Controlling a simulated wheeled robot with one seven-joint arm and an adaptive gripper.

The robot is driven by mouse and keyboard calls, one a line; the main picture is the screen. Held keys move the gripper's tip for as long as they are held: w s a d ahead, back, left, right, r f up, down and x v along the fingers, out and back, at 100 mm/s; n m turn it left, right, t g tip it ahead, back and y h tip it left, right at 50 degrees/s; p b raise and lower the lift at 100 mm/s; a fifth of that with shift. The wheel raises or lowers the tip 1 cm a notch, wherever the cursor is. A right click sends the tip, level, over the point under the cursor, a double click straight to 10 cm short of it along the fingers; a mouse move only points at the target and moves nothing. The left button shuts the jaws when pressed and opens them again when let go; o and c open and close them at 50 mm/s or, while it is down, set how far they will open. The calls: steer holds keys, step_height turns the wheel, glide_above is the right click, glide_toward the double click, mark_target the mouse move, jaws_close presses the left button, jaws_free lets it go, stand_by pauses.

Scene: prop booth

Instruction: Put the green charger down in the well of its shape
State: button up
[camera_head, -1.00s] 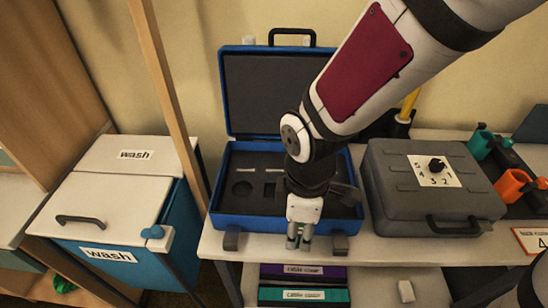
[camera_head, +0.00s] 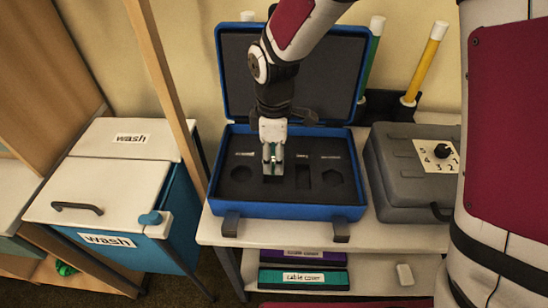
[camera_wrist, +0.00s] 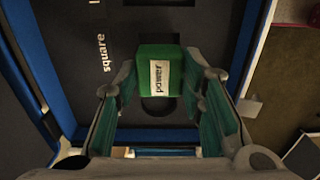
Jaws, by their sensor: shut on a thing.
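The green charger (camera_wrist: 172,56) is a small block with a white "power" label. My gripper (camera_wrist: 160,84) is shut on it, with a finger on each side. In the head view my gripper (camera_head: 272,158) points down over the foam of the open blue case (camera_head: 290,209), between the round well (camera_head: 240,174) and the rectangular well (camera_head: 303,179). The wrist view shows a printed "square" label (camera_wrist: 105,53) beside the charger and a dark well partly behind it. The well directly under the charger is mostly hidden, and I cannot tell whether the charger touches the foam.
A hexagonal well (camera_head: 333,178) is at the right of the foam. The case lid (camera_head: 320,75) stands open behind my gripper. A grey case (camera_head: 400,185) with a dial is close on the right, and a wash bin (camera_head: 110,205) is at the left.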

mark_target(274, 159)
steer(key=shift+w+f, duration=0.1)
steer(key=shift+f, duration=1.65)
steer(key=shift+f, duration=0.1)
steer(key=shift+f, duration=0.25)
steer(key=o, duration=1.2)
step_height(274, 159, up, 13)
steer(key=shift+f, duration=0.15)
